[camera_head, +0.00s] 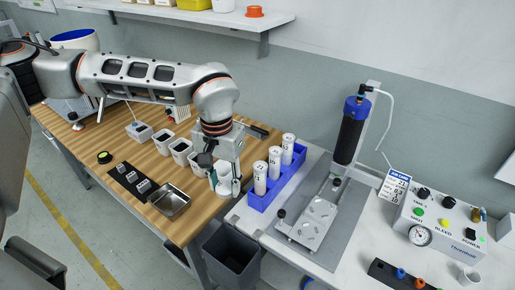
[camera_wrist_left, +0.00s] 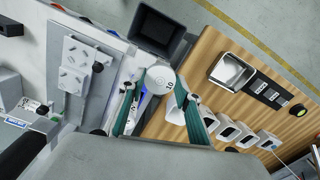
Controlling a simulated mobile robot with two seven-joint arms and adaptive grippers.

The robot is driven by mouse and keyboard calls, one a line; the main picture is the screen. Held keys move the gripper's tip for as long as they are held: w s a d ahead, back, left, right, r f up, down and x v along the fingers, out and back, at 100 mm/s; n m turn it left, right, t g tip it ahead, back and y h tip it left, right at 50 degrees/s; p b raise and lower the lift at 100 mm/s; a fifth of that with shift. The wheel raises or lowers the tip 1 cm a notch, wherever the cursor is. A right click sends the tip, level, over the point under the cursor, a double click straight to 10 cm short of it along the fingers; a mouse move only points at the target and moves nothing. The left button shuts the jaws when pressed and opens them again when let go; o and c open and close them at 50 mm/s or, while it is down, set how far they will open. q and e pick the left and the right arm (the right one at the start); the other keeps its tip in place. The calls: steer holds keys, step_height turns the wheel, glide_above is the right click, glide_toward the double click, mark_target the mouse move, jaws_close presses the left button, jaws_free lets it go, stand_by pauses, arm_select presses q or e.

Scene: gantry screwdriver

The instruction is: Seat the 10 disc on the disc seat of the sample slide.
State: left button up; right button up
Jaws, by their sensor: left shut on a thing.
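My left gripper (camera_head: 226,188) is low over the wooden table's right end, just left of the blue rack. In the left wrist view its two teal fingers (camera_wrist_left: 163,88) are closed around a white round piece (camera_wrist_left: 162,76). The piece bears a small dark mark that I cannot read; it appears to be the 10 disc. In the head view the fingers partly hide it. The sample slide (camera_head: 322,209) is a pale metal plate on a grey mat, right of the gripper and apart from it. It also shows in the left wrist view (camera_wrist_left: 73,82). My right gripper is not in view.
The blue rack (camera_head: 264,203) with white containers stands between gripper and slide. A dark tower (camera_head: 352,130) rises behind the slide. White cups (camera_head: 182,150) and a metal tray (camera_head: 169,201) lie left. A dark bin (camera_head: 231,256) is below the table gap; a control box (camera_head: 440,222) is right.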

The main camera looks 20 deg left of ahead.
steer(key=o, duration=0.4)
arm_select(q)
steer(key=s+d+r+m, duration=0.1)
steer(key=d+r+m, duration=0.3)
steer(key=d, duration=0.4)
steer(key=d+r+m, duration=0.4)
steer(key=d+r, duration=0.3)
steer(key=d, duration=0.1)
steer(key=shift+s+d, duration=0.35)
steer(key=shift+d, duration=0.05)
